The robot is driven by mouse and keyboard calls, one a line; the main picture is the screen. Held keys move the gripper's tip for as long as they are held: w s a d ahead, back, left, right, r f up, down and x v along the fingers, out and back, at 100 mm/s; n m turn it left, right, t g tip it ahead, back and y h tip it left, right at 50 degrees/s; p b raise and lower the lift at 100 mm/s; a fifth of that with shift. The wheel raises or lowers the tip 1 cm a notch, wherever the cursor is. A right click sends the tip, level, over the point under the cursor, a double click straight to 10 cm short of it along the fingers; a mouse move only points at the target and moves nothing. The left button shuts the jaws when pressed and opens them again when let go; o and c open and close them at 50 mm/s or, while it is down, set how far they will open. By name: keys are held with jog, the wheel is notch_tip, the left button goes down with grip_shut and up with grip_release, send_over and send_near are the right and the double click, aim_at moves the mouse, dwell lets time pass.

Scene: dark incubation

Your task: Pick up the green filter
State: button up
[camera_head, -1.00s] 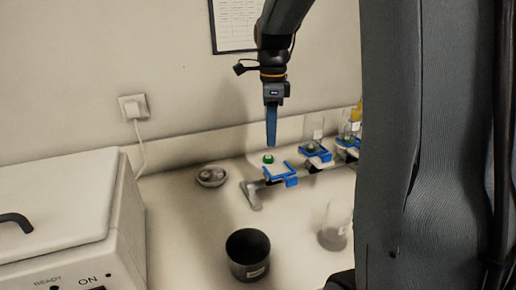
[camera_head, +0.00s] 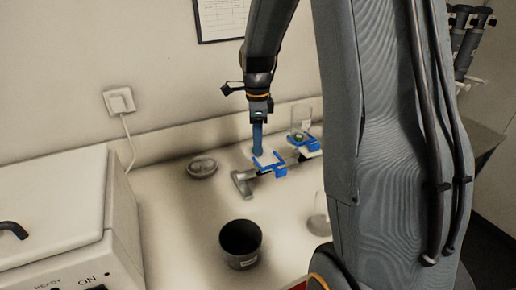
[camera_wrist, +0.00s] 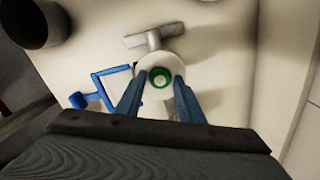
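In the wrist view the green filter (camera_wrist: 161,77) is a small green ring with a pale centre, on a round white piece (camera_wrist: 175,62). My gripper (camera_wrist: 157,82) has two blue fingers, spread apart, one on each side of the filter. A gap shows between the fingers and the filter, and nothing is held. In the head view my gripper (camera_head: 258,153) points down at the rack's near blue holder (camera_head: 268,168). The filter is hidden there behind the fingers. I cannot tell the exact height of the fingertips over the filter.
A grey metal stand (camera_head: 242,184) carries the blue holders, with a flask (camera_head: 301,120) farther along. A black cup (camera_head: 240,243) stands in front, and a small dish (camera_head: 202,167) lies to the left. A white machine (camera_head: 55,215) fills the left side.

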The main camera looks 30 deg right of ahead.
jog(key=c, duration=0.8)
notch_tip(320, 180, up, 10)
jog(key=b, duration=0.3)
